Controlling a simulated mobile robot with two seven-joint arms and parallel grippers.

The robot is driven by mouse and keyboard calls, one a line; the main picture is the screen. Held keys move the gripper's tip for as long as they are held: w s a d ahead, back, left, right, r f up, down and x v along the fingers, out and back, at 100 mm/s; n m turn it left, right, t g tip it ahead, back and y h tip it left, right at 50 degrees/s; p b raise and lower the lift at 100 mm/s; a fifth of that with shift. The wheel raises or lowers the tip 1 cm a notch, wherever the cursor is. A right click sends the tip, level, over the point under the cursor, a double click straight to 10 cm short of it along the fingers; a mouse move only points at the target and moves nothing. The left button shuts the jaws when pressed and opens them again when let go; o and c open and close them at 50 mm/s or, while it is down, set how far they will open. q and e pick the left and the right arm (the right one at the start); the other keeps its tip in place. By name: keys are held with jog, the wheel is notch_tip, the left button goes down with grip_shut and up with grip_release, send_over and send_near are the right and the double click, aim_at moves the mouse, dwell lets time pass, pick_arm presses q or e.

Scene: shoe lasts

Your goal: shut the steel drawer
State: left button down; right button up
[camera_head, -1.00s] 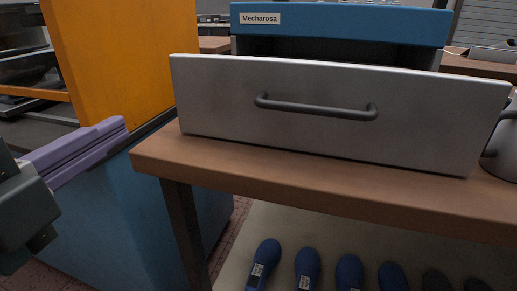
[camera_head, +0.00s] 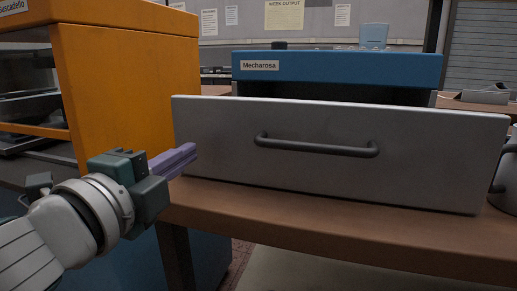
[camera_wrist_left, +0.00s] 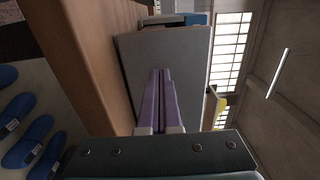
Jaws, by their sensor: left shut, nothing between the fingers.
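The steel drawer (camera_head: 330,175) stands pulled out from the blue cabinet (camera_head: 340,68) marked "Mecharosa", its grey front facing me with a dark bar handle (camera_head: 316,146). A dark gap shows between the drawer front and the cabinet. My left gripper (camera_head: 190,153) has its purple fingers shut and empty, by the left end of the drawer front. In the left wrist view the shut fingers (camera_wrist_left: 162,78) point at the drawer front (camera_wrist_left: 180,65); I cannot tell whether they touch it. My right gripper is not in view.
The drawer sits over a brown wooden bench (camera_head: 300,222). An orange cabinet (camera_head: 130,75) stands close on the left. A grey rounded pot (camera_head: 505,180) stands at the right edge. Blue shoe lasts (camera_wrist_left: 28,140) lie below the bench in the left wrist view.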

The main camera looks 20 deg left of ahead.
pick_arm(q)
jog(key=shift+w, duration=1.1)
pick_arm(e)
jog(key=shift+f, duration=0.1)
